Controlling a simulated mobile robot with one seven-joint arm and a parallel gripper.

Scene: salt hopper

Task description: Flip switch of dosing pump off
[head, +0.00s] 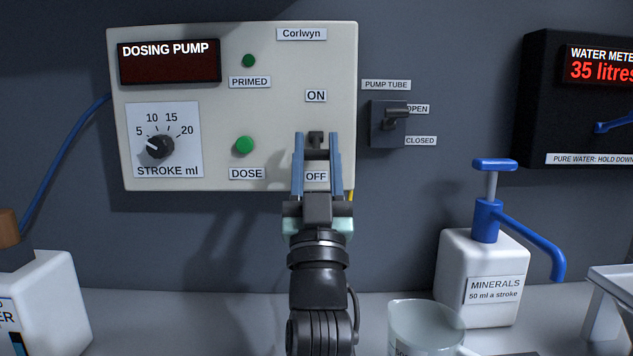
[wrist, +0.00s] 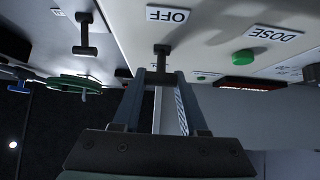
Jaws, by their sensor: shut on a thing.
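The dosing pump (head: 230,105) is a cream wall panel with a dark, blank-looking display, a stroke dial and a green DOSE button. Its small black switch (head: 316,138) sits between the ON label above and the OFF label below. My gripper (head: 317,148) reaches up from below, with one blue-grey finger on each side of the switch, and is shut on it. The wrist view shows the switch's dark lever (wrist: 162,50) at the fingertips, beside the OFF label. The fingers and wrist partly hide the switch's lower part, so its exact position is unclear.
Right of the panel is the pump tube lever (head: 388,122), its handle near OPEN. Below stand a white minerals bottle (head: 482,275) with a blue pump and a clear beaker (head: 425,325). A white bottle (head: 50,300) is at the left. The water meter (head: 570,100) hangs far right.

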